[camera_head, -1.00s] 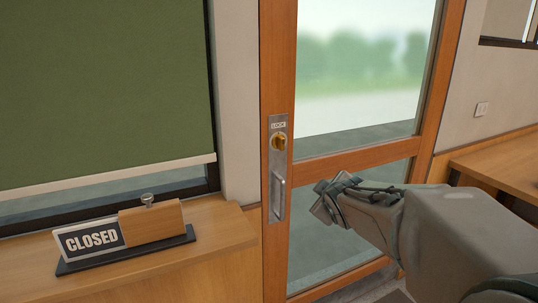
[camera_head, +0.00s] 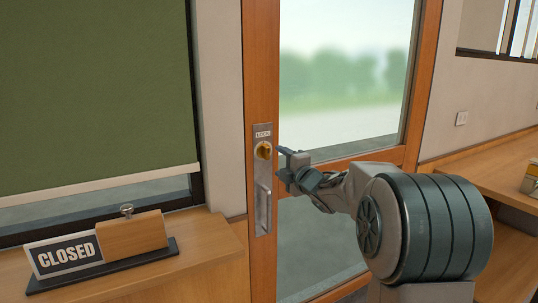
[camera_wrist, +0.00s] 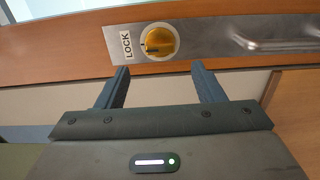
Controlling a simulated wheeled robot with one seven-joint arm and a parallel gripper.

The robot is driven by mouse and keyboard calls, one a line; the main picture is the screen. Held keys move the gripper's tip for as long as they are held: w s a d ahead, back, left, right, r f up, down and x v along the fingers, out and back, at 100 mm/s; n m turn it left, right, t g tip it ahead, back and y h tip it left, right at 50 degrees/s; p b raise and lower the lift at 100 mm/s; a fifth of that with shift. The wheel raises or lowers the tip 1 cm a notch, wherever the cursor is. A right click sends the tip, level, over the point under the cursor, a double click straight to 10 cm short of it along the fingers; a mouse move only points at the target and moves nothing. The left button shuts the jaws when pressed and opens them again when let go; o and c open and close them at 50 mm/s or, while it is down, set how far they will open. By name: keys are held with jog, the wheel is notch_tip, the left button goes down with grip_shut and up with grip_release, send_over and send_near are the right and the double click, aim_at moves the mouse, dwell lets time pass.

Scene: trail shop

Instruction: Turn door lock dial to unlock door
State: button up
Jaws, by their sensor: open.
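The door lock dial (camera_head: 263,150) is a round brass-coloured knob on a metal plate (camera_head: 263,195) with a LOCK label above it. The plate is on the wooden frame of a glass door (camera_head: 350,80). My gripper (camera_head: 284,165) is just right of the dial in the head view, apart from it. In the wrist view the dial (camera_wrist: 159,41) lies ahead of my gripper (camera_wrist: 160,76), between the lines of its two fingers and beyond their tips. The fingers are spread apart with nothing between them.
A pull handle (camera_head: 263,208) is below the dial on the same plate. A counter at left holds a CLOSED sign (camera_head: 66,255) with a wooden block (camera_head: 132,233). Another wooden counter (camera_head: 490,165) stands at right. A green blind (camera_head: 90,90) covers the left window.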

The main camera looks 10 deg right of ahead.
aim_at(268, 154)
jog(key=p+x, duration=0.1)
jog(key=x, duration=0.7)
jog(key=c, duration=1)
